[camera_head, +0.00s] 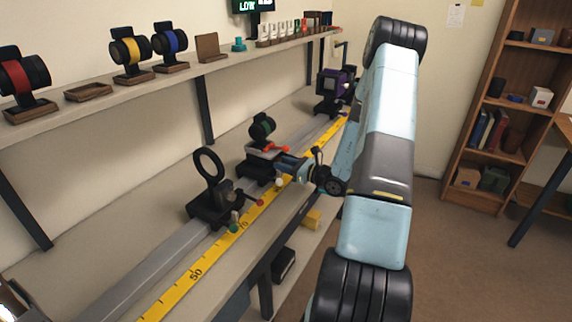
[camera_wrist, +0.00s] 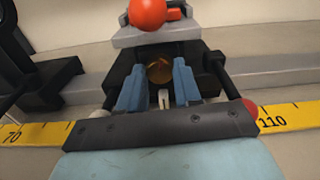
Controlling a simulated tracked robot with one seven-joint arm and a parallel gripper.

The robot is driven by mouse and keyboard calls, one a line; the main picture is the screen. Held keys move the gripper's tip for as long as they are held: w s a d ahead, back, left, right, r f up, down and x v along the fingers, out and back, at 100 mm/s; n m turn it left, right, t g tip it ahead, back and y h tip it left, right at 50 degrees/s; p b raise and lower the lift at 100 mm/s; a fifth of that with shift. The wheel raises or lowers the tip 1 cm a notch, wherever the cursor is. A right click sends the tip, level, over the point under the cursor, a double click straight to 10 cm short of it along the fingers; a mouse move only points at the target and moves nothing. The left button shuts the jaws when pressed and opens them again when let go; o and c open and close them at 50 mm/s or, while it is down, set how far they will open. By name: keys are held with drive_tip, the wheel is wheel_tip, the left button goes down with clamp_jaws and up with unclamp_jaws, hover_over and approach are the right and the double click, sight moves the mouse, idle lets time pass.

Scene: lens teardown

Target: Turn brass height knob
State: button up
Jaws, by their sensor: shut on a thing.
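The brass height knob (camera_wrist: 159,71) shows in the wrist view as a round, amber-brown disc on the front of a black carriage (camera_wrist: 208,84). My gripper (camera_wrist: 158,82) has its two blue fingers on either side of the knob, shut on it. In the head view my gripper (camera_head: 279,162) reaches from the right to the middle carriage (camera_head: 252,168), and the knob is hidden there. A green-ringed holder (camera_head: 262,126) stands over this carriage.
A grey rail (camera_head: 150,272) and yellow scale (camera_head: 190,275) run along the bench. A carriage with an upright black ring (camera_head: 209,163) stands nearer, and a purple unit (camera_head: 333,84) farther along. The shelf above holds red (camera_head: 20,75), yellow (camera_head: 130,48) and blue (camera_head: 169,40) ringed lenses.

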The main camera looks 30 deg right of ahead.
drive_tip(key=shift+w+d, duration=0.1)
drive_tip(key=shift+d, duration=0.05)
drive_tip(key=shift+m, duration=0.3)
drive_tip(key=m, duration=0.2)
drive_tip(key=shift+m, duration=0.3)
drive_tip(key=shift+d+m, duration=0.1)
drive_tip(key=shift+m, duration=2.1)
drive_tip(key=o, duration=0.8)
drive_tip(key=shift+o, duration=1.2)
